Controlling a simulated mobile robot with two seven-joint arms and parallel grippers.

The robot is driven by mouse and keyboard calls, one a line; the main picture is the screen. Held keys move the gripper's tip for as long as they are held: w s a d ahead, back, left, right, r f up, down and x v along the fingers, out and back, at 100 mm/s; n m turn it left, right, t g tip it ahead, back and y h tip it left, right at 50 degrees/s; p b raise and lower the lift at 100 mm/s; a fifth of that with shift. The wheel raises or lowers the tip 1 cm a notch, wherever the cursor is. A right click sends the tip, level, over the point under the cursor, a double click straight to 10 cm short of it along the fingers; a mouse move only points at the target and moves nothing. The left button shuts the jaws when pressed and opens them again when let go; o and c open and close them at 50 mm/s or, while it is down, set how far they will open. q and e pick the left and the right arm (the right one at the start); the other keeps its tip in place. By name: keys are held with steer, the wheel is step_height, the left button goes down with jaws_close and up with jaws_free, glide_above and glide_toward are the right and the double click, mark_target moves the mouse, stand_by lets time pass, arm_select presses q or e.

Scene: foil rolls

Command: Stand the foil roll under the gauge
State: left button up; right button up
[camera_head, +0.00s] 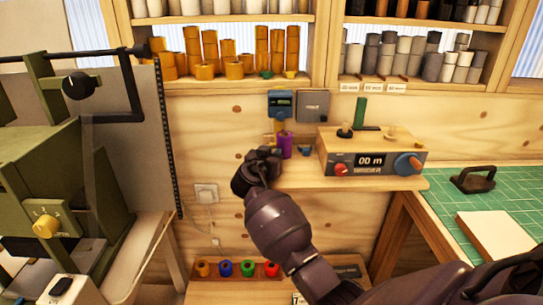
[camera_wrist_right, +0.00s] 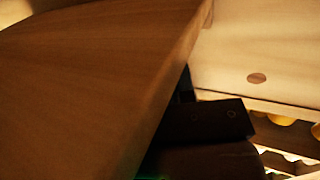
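A purple foil roll (camera_head: 285,144) stands upright at the left end of a small wooden shelf (camera_head: 345,181). The blue gauge (camera_head: 280,104) is on the wall just above it, with an orange-tan part (camera_head: 279,127) below its body. My right gripper (camera_head: 272,157) is at the shelf's left end, just left of and in front of the roll's lower part. I cannot tell whether its fingers touch the roll or are open. In the right wrist view a wooden surface (camera_wrist_right: 90,80) fills much of the picture; a dark gripper part (camera_wrist_right: 205,122) shows, no roll. My left gripper is not in view.
A control box (camera_head: 372,151) reading "00 m" stands right on the shelf, with a small blue object (camera_head: 304,151) left of it. A tray of coloured rolls (camera_head: 236,280) is below. A green machine (camera_head: 65,190) stands left, a green cutting mat (camera_head: 515,190) right.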

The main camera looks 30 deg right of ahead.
steer(key=shift+w+d, duration=0.15)
steer(key=shift+w, duration=0.05)
stand_by(0.3)
steer(key=shift+f+v, duration=0.2)
steer(key=shift+v, duration=1.55)
steer(key=shift+f+v, duration=0.2)
steer(key=shift+v, duration=1.55)
